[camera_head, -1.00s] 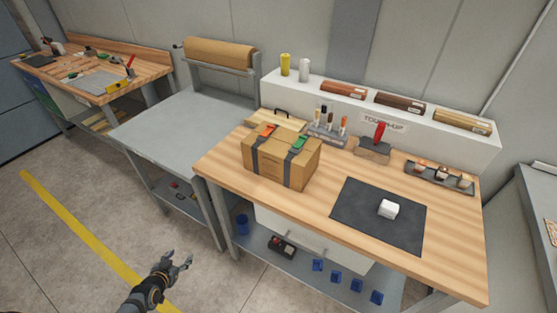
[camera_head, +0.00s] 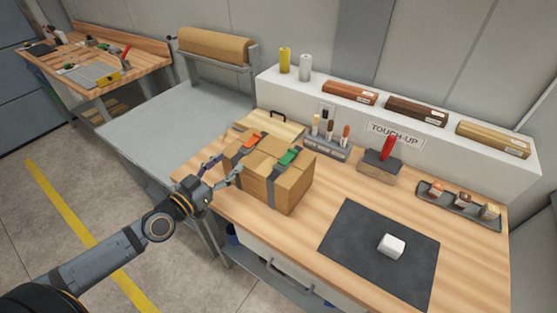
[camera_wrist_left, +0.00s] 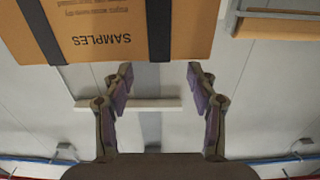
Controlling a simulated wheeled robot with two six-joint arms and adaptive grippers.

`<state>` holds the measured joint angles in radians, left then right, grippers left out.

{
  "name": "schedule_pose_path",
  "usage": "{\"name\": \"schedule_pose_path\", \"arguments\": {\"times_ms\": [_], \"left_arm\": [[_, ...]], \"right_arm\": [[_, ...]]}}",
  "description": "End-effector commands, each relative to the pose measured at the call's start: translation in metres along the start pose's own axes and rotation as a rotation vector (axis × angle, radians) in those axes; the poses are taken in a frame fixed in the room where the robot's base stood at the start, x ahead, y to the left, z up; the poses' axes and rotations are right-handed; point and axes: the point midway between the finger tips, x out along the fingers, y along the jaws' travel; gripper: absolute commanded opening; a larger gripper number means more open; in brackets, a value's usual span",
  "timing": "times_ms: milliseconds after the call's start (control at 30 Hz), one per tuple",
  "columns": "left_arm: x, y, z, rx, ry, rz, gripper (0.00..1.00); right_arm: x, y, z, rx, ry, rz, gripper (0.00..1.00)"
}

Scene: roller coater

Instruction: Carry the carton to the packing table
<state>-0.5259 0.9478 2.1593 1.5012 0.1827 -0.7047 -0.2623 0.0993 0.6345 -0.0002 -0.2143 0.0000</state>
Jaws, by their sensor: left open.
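The brown carton (camera_head: 288,190) with dark straps and green and orange buckles stands on the wooden touch-up bench (camera_head: 440,205), near its left end. My left gripper (camera_head: 223,172) is open at the carton's left side. In the left wrist view the carton (camera_wrist_left: 110,25), printed "SAMPLES" upside down, fills the upper left, beyond the two spread fingers (camera_wrist_left: 160,80). Nothing is between the fingers. The grey table (camera_head: 165,125) with a paper roll stands left of the bench; I cannot tell for certain that it is the packing table. My right gripper is out of view.
The paper roll (camera_head: 218,47) sits in a rack behind the grey table, whose top is clear. A marker holder (camera_head: 325,145) stands close behind the carton. A wooden workbench (camera_head: 70,60) stands far left.

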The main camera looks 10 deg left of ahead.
Motion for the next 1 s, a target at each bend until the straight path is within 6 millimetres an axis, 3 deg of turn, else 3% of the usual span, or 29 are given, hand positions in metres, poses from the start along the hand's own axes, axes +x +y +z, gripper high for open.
{"name": "schedule_pose_path", "arguments": {"times_ms": [200,300,367,633,833,1000], "left_arm": [[0.013,-0.004,-0.002,-0.002,0.005,-0.013,0.58],[0.027,-0.003,-0.003,-0.006,0.007,-0.009,0.58],[0.035,-0.002,-0.004,-0.008,0.007,-0.006,0.58],[0.066,-0.001,-0.001,-0.001,0.002,-0.004,0.58],[0.071,-0.002,-0.001,-0.001,0.001,-0.005,0.58],[0.101,-0.002,-0.003,-0.005,0.003,-0.005,0.58]], "right_arm": [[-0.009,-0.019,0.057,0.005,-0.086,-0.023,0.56],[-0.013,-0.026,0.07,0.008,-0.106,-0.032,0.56],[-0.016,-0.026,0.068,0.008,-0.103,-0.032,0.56],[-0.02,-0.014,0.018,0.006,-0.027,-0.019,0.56],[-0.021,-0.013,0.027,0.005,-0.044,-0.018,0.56],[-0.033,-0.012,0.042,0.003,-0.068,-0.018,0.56]]}}
